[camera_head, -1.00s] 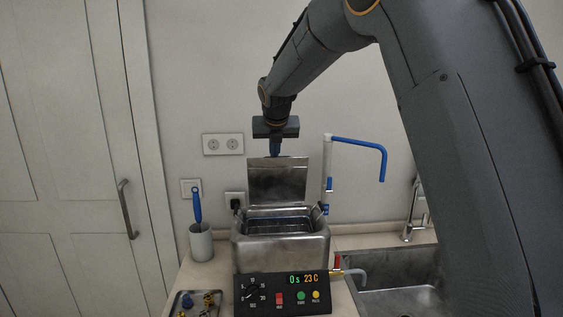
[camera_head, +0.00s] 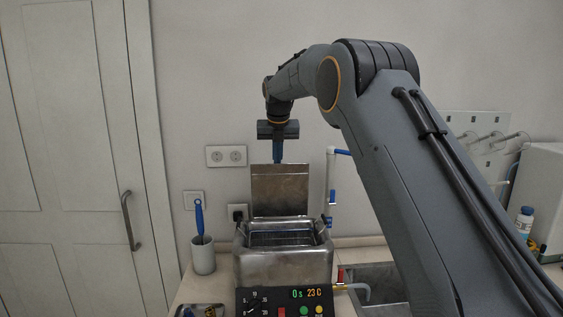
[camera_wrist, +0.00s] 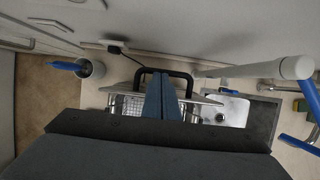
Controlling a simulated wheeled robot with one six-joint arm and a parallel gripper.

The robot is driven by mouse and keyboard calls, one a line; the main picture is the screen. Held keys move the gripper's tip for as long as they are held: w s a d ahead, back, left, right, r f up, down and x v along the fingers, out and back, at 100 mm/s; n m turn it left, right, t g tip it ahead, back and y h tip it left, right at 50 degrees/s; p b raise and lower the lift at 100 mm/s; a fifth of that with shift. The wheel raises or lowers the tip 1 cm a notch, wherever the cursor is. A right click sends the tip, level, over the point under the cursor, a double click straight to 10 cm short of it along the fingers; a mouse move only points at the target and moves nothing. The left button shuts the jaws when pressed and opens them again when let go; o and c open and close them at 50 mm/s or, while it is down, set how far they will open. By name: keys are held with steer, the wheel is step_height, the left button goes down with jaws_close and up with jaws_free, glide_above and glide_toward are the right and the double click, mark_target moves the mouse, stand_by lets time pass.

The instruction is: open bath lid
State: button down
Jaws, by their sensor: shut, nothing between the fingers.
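The bath (camera_head: 283,262) is a steel box on the counter with a dark control panel (camera_head: 285,302) in front, its display lit. Its lid (camera_head: 280,190) stands upright at the back, and the open basin (camera_head: 284,235) shows below it. In the wrist view the lid's black handle (camera_wrist: 165,73) and part of the basin's mesh (camera_wrist: 131,105) show. My gripper (camera_head: 278,158) is shut and empty, pointing down at the lid's top edge. Whether its blue fingers touch the lid cannot be told. In the wrist view the fingers (camera_wrist: 160,97) hide part of the lid.
A grey cup with a blue brush (camera_head: 202,250) stands left of the bath. A white post with a blue arm (camera_head: 331,190) rises just right of it. A sink (camera_head: 375,290) lies further right, and wall sockets (camera_head: 226,156) are behind. Open air surrounds my gripper above the bath.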

stand_by(0.3)
steer(key=b+v, duration=0.3)
steer(key=v, duration=0.4)
steer(key=s+d+f+m+g, duration=0.1)
steer(key=s+d+f+m, duration=0.4)
steer(key=s+f+m, duration=0.35)
steer(key=s+d+f+m, duration=0.4)
steer(key=s+f+m, duration=0.3)
steer(key=m, duration=0.3)
steer(key=s+d+f+m, duration=0.2)
steer(key=s+f+m, duration=0.35)
steer(key=s, duration=0.35)
steer(key=s+d+f+m, duration=0.2)
steer(key=s+f+m, duration=0.2)
steer(key=s+m, duration=0.3)
steer(key=s+d+f+m, duration=0.2)
steer(key=s+f+m, duration=0.25)
steer(key=s, duration=0.55)
step_height(320, 180, down, 9)
steer(key=g+b, duration=0.2)
steer(key=b, duration=0.6)
steer(key=shift+a+f+m, duration=0.1)
steer(key=shift+m, duration=0.15)
